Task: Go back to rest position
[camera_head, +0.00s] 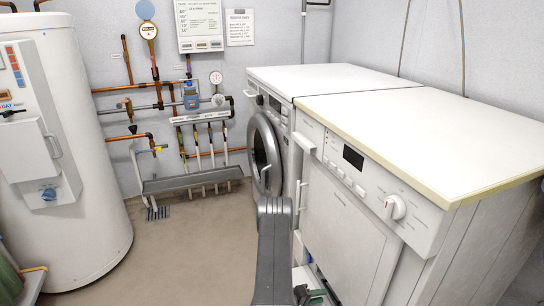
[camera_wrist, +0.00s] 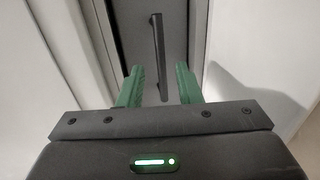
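My gripper (camera_wrist: 159,80) shows in the wrist view with its two green fingers apart. A dark vertical bar handle (camera_wrist: 156,40) on a grey panel shows beyond and between the fingers. The fingers do not appear closed on it, and the exact distance is hard to tell. In the head view my dark grey arm extends low in the middle. A small green part of my gripper (camera_head: 316,296) shows at the bottom edge, mostly cut off, beside the front of the white appliance.
The white appliance with a dial (camera_head: 330,215) stands close on the right. A washing machine with a round door (camera_head: 264,155) stands behind it. A white boiler tank (camera_head: 80,150) is at left. Pipes and a grey trough (camera_head: 190,180) line the back wall. The brown floor (camera_head: 185,250) between is clear.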

